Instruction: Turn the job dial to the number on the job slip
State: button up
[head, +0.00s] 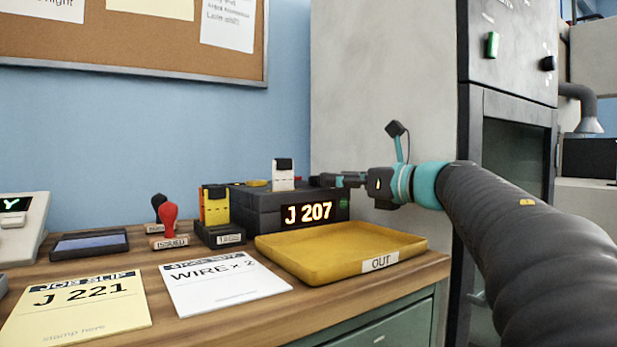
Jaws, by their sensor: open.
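The yellow job slip (76,308) lies at the front left of the bench and reads "J 221". A dark box (262,208) stands at the back of the bench, and its lit display (309,213) reads "J 207". My gripper (322,181) reaches in from the right, low over the right end of the box top. Its jaws are open and point left. I cannot clearly make out the job dial; the gripper may hide it. I cannot tell whether the fingers touch anything.
A yellow "OUT" tray (340,254) sits in front of the box. A white "WIRE x 2" sheet (222,285), a red-handled stamp (168,222), an ink pad (90,243) and a yellow-black holder (216,208) lie left of it. A tall cabinet (507,110) stands at right.

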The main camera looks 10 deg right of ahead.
aim_at(317, 177)
jog(key=shift+x, duration=3.15)
grip_shut()
